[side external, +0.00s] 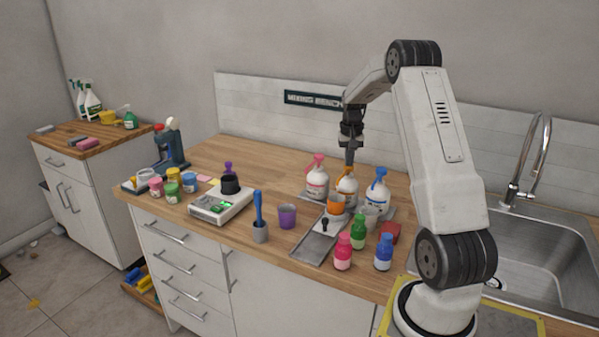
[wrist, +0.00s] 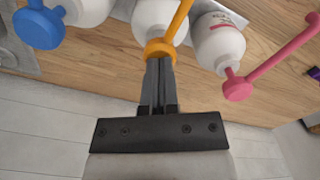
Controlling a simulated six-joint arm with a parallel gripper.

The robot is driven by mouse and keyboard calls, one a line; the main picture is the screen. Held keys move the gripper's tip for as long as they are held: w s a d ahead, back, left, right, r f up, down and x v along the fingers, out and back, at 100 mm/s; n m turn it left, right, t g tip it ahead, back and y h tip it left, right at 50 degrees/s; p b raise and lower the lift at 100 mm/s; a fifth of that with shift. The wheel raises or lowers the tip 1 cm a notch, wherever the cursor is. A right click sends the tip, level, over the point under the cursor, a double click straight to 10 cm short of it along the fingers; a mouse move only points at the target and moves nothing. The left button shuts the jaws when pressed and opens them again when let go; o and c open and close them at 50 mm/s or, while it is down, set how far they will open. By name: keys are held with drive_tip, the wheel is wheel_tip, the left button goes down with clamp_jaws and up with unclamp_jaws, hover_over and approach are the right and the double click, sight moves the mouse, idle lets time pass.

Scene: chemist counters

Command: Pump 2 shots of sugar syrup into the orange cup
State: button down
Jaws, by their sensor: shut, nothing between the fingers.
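Three white pump bottles stand in a row at the back of the counter: one with a pink pump (side external: 317,180), one with an orange pump (side external: 347,186), one with a blue pump (side external: 377,192). Their labels are too small to read. The orange cup (side external: 337,205) stands just in front of the orange-pump bottle, by its spout. My gripper (side external: 349,161) is shut and empty, pointing down at the orange pump's head. In the wrist view its fingertips (wrist: 159,65) are right at the orange pump head (wrist: 160,48); I cannot tell whether they press it.
The pink pump head (wrist: 238,88) and blue pump head (wrist: 40,27) stand close on either side. A metal tray (side external: 313,246), a purple cup (side external: 287,216) and small green (side external: 358,232), pink (side external: 343,251) and blue (side external: 384,252) bottles are in front. A scale (side external: 221,203) stands left.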

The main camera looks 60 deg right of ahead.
drive_tip(key=shift+r, duration=0.1)
idle(0.3)
drive_tip(key=shift+r, duration=1.6)
drive_tip(key=shift+f, duration=1.65)
drive_tip(key=shift+r, duration=1.65)
wheel_tip(320, 180, up, 6)
idle(0.8)
